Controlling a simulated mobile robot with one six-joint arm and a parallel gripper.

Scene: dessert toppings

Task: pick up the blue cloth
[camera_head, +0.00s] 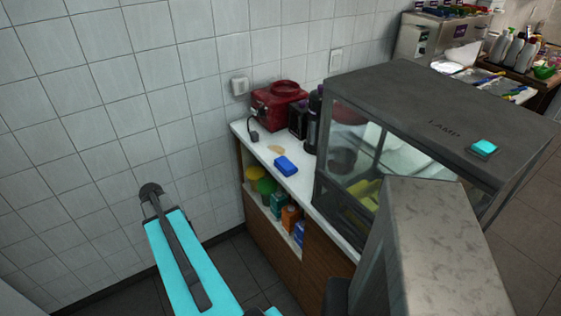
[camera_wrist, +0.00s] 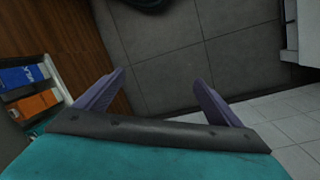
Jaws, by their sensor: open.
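A small folded-looking blue item (camera_head: 286,165), which may be the blue cloth, lies on the white counter (camera_head: 262,148) in the head view. A smaller cyan block-like item (camera_head: 483,147) lies on top of the dark case marked LAMP. My gripper (camera_wrist: 159,77) shows in the wrist view with its two purple fingers spread apart and nothing between them. Beyond the fingers is dark floor, and neither blue item shows there. In the head view my cyan arm is at the lower left, and the gripper's fingers cannot be made out.
The glass-sided case (camera_head: 430,100) stands right of the blue item. A red appliance (camera_head: 278,104) and a dark bottle (camera_head: 313,120) stand behind it.

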